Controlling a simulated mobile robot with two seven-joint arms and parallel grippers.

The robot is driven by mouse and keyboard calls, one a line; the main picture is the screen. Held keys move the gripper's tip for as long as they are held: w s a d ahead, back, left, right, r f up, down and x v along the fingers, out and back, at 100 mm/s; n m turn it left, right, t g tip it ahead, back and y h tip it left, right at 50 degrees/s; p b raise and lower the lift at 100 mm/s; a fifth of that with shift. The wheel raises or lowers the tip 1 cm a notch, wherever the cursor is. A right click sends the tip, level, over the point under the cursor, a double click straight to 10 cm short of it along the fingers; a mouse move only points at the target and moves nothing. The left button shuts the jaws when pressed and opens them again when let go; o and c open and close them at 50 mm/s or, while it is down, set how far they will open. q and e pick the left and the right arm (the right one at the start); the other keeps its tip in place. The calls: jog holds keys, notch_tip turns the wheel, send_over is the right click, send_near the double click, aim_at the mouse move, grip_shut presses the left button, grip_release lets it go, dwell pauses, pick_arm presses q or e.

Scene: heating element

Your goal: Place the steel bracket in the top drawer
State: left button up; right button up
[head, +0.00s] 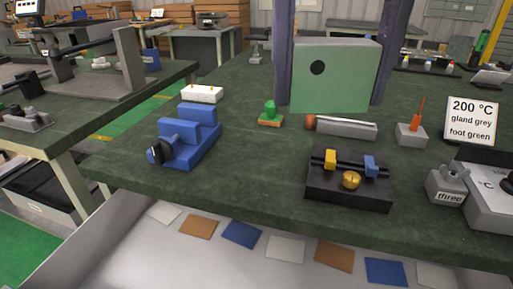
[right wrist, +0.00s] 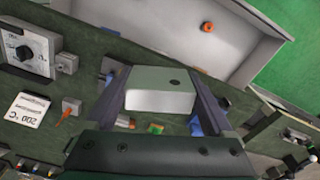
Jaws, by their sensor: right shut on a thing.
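My right gripper (head: 336,75) comes down from the top, its two dark fingers shut on the sides of a pale green, box-like piece with a round dark hole. I take this piece for the steel bracket (head: 345,92). It is upright at the bench's back part; whether its lower edge touches the bench I cannot tell. The right wrist view also shows the bracket (right wrist: 160,100) between the fingers. An open pale grey drawer (head: 130,235) lies below the bench's front edge; I cannot tell if it is the top one. My left gripper is out of view.
On the green bench (head: 250,180) stand a blue vise-like fixture (head: 185,137), a black block (head: 345,188) with yellow and blue parts, a grey bar (head: 345,129), and a 200 °C sign (head: 471,120). Several coloured cards, one blue (head: 241,234), lie in the drawer.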

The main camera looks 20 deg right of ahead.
jog(key=a+f+m+b, duration=0.1)
jog(key=f+b, duration=0.4)
jog(key=f, duration=0.6)
jog(key=a+f+m+b, duration=0.1)
jog(key=f+b, duration=0.5)
jog(key=f, duration=0.5)
jog(key=w+a+f+m+b, duration=0.1)
jog(key=f+b, duration=0.5)
jog(key=f, duration=0.6)
jog(key=shift+f+m, duration=0.1)
jog(key=shift+m, duration=0.3)
notch_tip(320, 180, down, 4)
jog(key=shift+r+b, duration=0.25)
jog(key=shift+b, duration=0.2)
jog(key=shift+f, duration=0.3)
